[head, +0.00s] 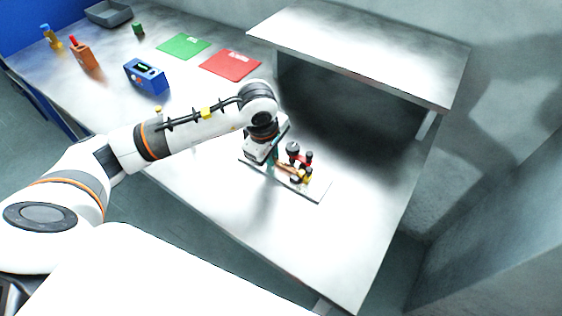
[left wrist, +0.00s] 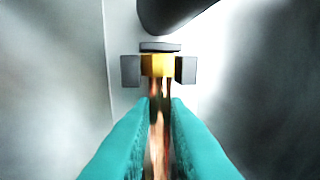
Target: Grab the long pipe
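A copper-coloured pipe (head: 284,167) lies low on a white plate (head: 317,191) on the table, among small black, red and yellow fittings. In the left wrist view the pipe (left wrist: 157,128) runs between my two teal fingers toward a yellow fitting (left wrist: 158,65) with dark grey blocks at its sides. My left gripper (head: 273,162) points down at the left end of the pipe. The fingertips (left wrist: 160,102) are close on both sides of the pipe; whether they press on it is unclear. Which pipe is the long one cannot be told. My right gripper is not seen.
A raised white shelf (head: 365,45) stands behind the plate. A red mat (head: 230,65), a green mat (head: 184,47), a blue box (head: 146,77), an orange block (head: 84,55) and a grey tray (head: 108,13) are at the back left. The table's front right is clear.

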